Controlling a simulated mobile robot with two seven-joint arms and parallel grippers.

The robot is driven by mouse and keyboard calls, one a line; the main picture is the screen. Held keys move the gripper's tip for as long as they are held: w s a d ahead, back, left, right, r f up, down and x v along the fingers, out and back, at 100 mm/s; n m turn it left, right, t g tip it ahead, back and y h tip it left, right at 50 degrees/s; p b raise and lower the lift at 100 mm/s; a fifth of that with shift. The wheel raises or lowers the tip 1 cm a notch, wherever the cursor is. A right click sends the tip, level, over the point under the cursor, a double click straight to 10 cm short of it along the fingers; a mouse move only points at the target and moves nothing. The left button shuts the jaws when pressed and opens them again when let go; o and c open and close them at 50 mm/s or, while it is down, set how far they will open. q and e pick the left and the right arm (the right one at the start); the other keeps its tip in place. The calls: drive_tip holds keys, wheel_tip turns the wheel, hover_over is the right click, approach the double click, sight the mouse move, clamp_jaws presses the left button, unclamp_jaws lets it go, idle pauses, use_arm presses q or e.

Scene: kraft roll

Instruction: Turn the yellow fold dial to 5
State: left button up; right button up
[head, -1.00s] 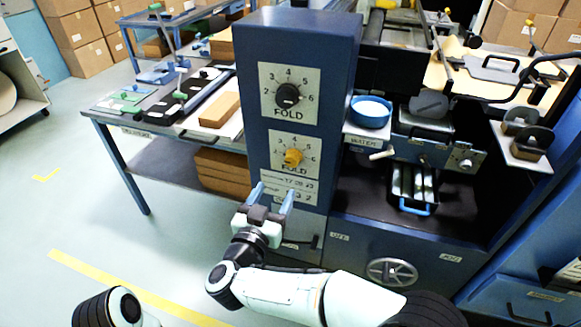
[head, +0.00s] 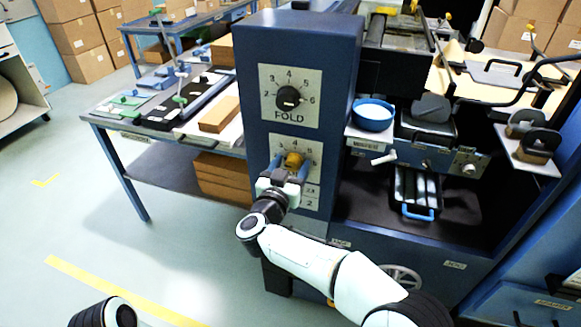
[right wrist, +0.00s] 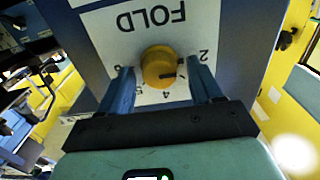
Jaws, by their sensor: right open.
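The yellow fold dial (head: 293,160) is the lower of two knobs on the front of the blue column. In the right wrist view the yellow dial (right wrist: 158,62) appears upside down, with its dark mark pointing right, to the low-number side just past the 2; the exact number is partly hidden by a finger. My right gripper (head: 289,167) is open at the dial. In the right wrist view its two blue fingers (right wrist: 161,82) stand on either side of the dial, with gaps visible. My left gripper is not in view.
A black fold dial (head: 288,97) sits above on the same column. A blue bowl (head: 373,114) stands on a shelf to the right, with a blue-handled tray (head: 416,213) below. A workbench with boards (head: 219,115) stands left. The floor at left is clear.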

drive_tip(key=c, duration=1)
drive_tip(key=shift+c, duration=0.2)
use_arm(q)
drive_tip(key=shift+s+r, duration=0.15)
use_arm(e)
drive_tip(key=shift+r+m+p, duration=0.1)
drive_tip(key=shift+m+p, duration=0.25)
drive_tip(key=shift+m, duration=0.65)
drive_tip(key=shift+d+m, duration=0.1)
drive_tip(key=shift+m, duration=1.6)
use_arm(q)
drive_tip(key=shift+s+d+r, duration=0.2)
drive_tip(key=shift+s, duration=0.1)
use_arm(e)
drive_tip(key=shift+m, duration=0.8)
